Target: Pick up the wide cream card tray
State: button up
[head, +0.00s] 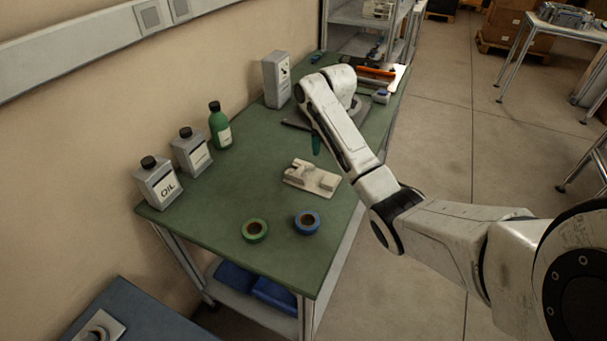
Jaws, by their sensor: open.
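The cream card tray (324,183) lies on the green table top, right of the middle. It is a low, wide piece with a raised part at its left end. My forearm rises from the right and bends over at the back of the table, hiding most of my gripper. A teal piece that looks like a fingertip of my gripper (316,144) shows left of the forearm, above and just behind the tray in the picture. It appears apart from the tray. Nothing is seen held.
A green tape reel (255,230) and a blue tape reel (307,222) lie in front of the tray. An oil can (158,184), a second can (191,153), a green bottle (220,128) and a grey box (276,80) stand along the wall. Bare table lies left of the tray.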

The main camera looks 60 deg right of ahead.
send_over(330, 179)
notch_tip(330, 179, down, 5)
jog(key=shift+w+r, duration=0.1)
jog(key=shift+w, duration=0.05)
jog(key=shift+f+p, duration=0.65)
jog(key=shift+f, duration=2.2)
jog(key=c, duration=1.3)
jog(key=shift+o, duration=0.2)
